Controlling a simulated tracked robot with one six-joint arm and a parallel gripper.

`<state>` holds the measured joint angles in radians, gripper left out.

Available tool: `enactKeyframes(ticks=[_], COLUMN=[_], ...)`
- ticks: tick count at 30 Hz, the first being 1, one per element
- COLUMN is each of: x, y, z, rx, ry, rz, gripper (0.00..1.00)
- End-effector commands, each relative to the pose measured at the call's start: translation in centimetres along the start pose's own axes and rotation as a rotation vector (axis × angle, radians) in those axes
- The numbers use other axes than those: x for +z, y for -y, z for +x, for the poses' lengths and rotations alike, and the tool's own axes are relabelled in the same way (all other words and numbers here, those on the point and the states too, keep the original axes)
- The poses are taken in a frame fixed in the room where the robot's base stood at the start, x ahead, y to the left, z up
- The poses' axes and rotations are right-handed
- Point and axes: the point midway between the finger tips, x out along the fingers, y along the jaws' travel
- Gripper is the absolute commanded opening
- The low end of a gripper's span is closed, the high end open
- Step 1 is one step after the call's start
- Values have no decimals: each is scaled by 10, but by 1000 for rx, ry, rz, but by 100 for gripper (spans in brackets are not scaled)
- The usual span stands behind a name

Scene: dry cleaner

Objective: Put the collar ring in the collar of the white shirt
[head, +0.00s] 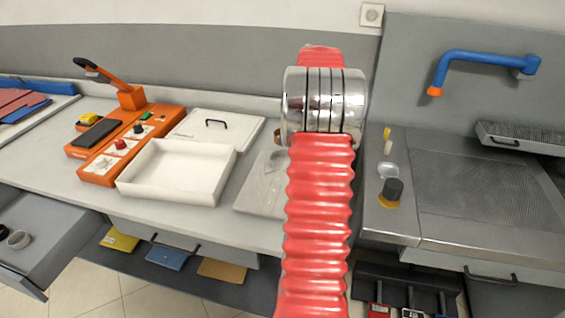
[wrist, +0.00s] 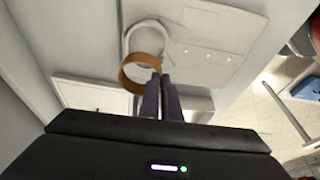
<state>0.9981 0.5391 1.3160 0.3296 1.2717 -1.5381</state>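The collar ring (wrist: 141,73) is a brown open band in the wrist view. My gripper (wrist: 159,79) is shut on its near right edge, with both dark fingers close together. The white shirt (wrist: 212,42) lies folded flat with a row of buttons; its round collar (wrist: 147,34) is just beyond the ring and partly overlapped by it in the picture. I cannot tell whether the ring touches the collar. In the head view the shirt (head: 258,190) lies on the counter, half hidden by my red and chrome arm, which also hides my gripper.
An open white box (head: 170,192) stands left of the shirt, with a white lid (head: 213,135) behind it. An orange machine (head: 121,147) with a raised lever is further left. A grey-topped station (head: 490,185) with a black knob (head: 392,189) is right of my arm.

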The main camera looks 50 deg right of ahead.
Motion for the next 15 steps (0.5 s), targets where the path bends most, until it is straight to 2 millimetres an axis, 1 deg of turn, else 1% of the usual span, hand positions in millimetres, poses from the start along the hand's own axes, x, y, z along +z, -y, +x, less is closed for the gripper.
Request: enactKeyframes(ticks=[6,9,15], x=[8,12,13], y=[0,0,0], z=[29,41,45], rx=[-3,-3,-1], ry=[0,0,0], rz=[-1,-1,-3], gripper=[0,0,0])
